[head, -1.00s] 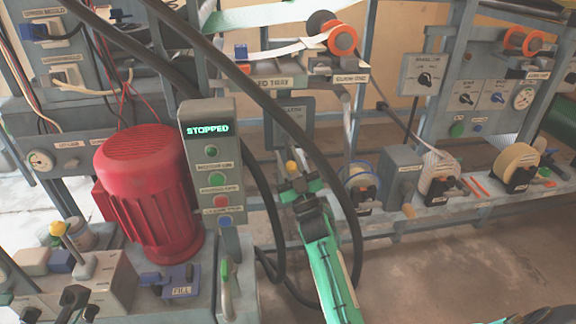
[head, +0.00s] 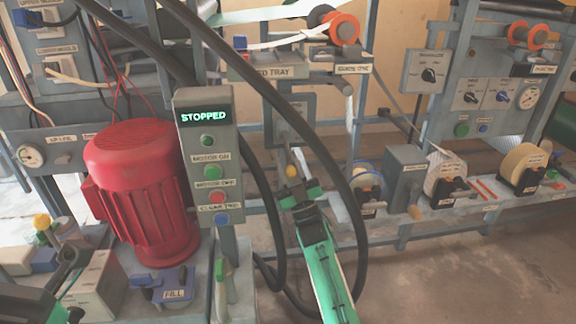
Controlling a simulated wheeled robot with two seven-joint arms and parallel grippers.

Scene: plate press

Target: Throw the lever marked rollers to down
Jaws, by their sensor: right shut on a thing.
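The panel's label is too small to read, so I cannot confirm the word rollers. My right gripper (head: 298,187) is shut on this lever, just under the knob, and its fingers hide the shaft. The knob sticks out above the fingers. My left gripper (head: 62,278) is partly in view at the lower left, and its fingertips cannot be made out.
A red motor (head: 138,185) and a control box (head: 205,150) reading STOPPED stand to the left. Black hoses (head: 338,175) arch close around my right arm. Reels (head: 445,182) and a crank box (head: 404,175) line the bench at right. A blue FILL part (head: 172,285) sits lower left.

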